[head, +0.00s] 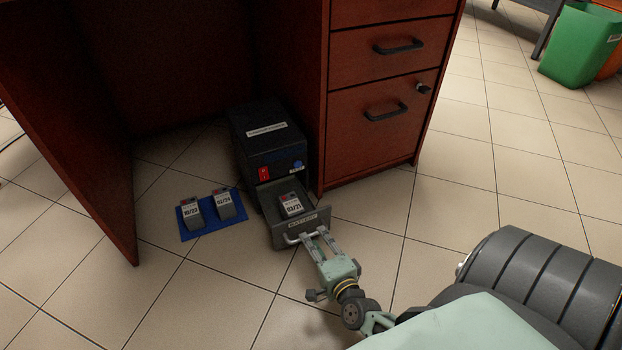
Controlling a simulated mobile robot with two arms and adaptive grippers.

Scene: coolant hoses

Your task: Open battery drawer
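The black battery unit (266,137) stands on the floor under the desk, against the drawer cabinet. Its grey battery drawer (264,205) is pulled out at the front, and its front plate reads "BATTERY". A grey battery (291,205) labelled 03/21 sits in the drawer. My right gripper (313,234) is at the drawer's pale bar handle (291,240), with its two fingers apart and the tips overlapping the handle's right part. Whether they touch it is unclear. My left gripper is out of view.
Two batteries labelled 10/23 (192,213) and 02/24 (223,205) stand on a blue mat (189,234) left of the drawer. The desk's side panel (75,150) is at left, and the wooden cabinet (375,150) at right. Floor in front is clear. A green bin (580,45) stands far right.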

